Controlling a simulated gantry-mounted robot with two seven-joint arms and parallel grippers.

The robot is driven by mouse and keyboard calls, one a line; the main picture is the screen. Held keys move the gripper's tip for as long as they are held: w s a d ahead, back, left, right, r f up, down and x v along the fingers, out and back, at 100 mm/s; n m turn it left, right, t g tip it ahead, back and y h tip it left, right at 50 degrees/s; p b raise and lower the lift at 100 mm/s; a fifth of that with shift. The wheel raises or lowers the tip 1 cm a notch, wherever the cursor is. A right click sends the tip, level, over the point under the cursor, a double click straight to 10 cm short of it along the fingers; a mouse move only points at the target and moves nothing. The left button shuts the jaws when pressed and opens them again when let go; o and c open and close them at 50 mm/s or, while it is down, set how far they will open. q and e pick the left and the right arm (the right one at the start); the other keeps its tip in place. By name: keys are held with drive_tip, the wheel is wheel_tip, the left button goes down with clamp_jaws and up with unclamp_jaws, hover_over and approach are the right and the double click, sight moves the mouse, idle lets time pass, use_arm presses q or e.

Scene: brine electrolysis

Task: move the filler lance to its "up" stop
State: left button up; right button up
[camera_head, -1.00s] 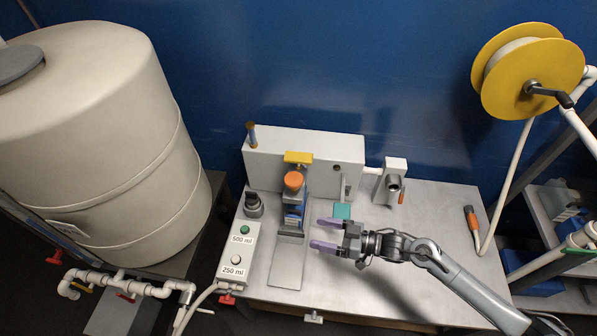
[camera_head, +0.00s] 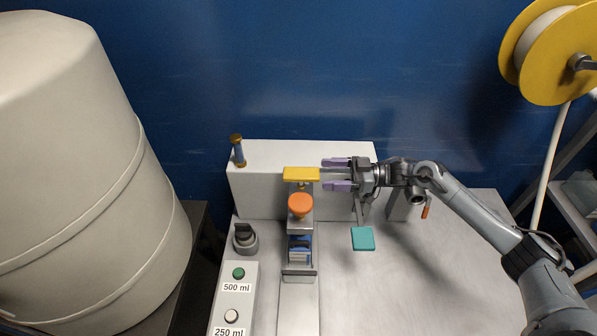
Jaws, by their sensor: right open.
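A filler unit with a yellow bar-shaped handle (camera_head: 301,174) stands against the white housing (camera_head: 265,183). I take the handle to be part of the filler lance; the lance tube itself cannot be made out. A round orange cap (camera_head: 300,205) sits just below the handle in the picture, above a blue part (camera_head: 299,248) in the metal channel. My right gripper (camera_head: 323,174) is open, its two purple fingers pointing left at the handle's right end. The fingertips are at or very near that end; contact cannot be told. My left gripper is not in view.
A button box (camera_head: 235,290) marked 500 ml and 250 ml and a dark rotary knob (camera_head: 243,238) are at left. A teal pad (camera_head: 363,239) lies below my right gripper. A large beige tank (camera_head: 90,180) stands left, a yellow reel (camera_head: 550,50) upper right.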

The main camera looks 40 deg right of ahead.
sight(302, 172)
drive_tip(key=x, duration=0.8)
drive_tip(key=shift+w+a, duration=0.15)
drive_tip(key=shift+a, duration=0.1)
drive_tip(key=shift+c, duration=0.4)
drive_tip(key=c, duration=1.3)
wheel_tip(302, 172, up, 5)
drive_tip(key=p, duration=0.3)
drive_tip(key=shift+p, duration=0.4)
drive_tip(key=shift+c, duration=0.2)
clamp_jaws()
drive_tip(key=o, duration=1.4)
unclamp_jaws()
drive_tip(key=shift+f, duration=0.1)
